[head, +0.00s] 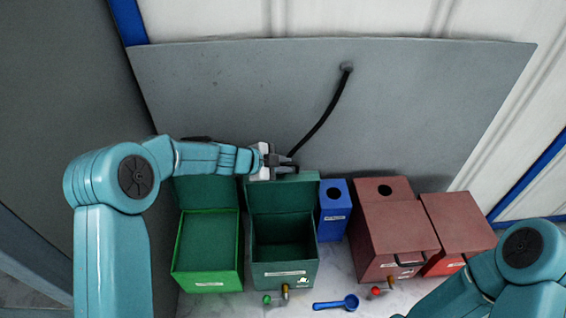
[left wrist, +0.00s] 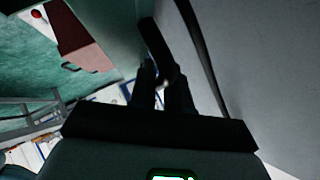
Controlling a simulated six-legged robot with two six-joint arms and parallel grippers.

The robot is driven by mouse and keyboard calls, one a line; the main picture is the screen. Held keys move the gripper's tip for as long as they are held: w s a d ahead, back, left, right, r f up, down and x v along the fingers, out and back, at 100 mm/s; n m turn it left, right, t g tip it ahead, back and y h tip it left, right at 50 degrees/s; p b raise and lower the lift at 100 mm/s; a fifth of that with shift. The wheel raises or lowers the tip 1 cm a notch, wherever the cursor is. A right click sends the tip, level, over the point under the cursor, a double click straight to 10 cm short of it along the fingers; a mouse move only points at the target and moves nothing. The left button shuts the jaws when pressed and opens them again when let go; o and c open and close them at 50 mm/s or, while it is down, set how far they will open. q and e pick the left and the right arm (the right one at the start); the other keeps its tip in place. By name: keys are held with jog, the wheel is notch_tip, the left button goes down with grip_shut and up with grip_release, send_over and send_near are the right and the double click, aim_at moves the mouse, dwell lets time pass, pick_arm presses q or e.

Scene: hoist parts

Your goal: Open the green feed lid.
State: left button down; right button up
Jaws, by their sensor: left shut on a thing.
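The dark green bin (head: 285,268) stands in the middle of the row with its inside showing. Its green lid (head: 282,196) is raised upright at the back. My left gripper (head: 289,165) is at the top edge of this lid, shut on it; the exact grip is hard to see. In the left wrist view the dark fingers of my left gripper (left wrist: 163,90) are close together, and what lies between them is unclear. My right arm enters the head view at the lower right, but its gripper is out of view.
A bright green bin (head: 207,283) stands to the left, a blue box (head: 334,222) and brown-red boxes (head: 392,225) to the right. A blue scoop (head: 337,304) lies in front. A grey panel (head: 240,90) with a black hose (head: 322,120) rises behind.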

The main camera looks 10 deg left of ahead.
pick_arm(q)
jog(key=shift+w+a, duration=0.1)
jog(key=shift+w, duration=0.15)
dwell(0.4)
jog(key=c, duration=1.2)
grip_release()
jog(key=shift+s, duration=0.1)
jog(key=shift+a, duration=0.1)
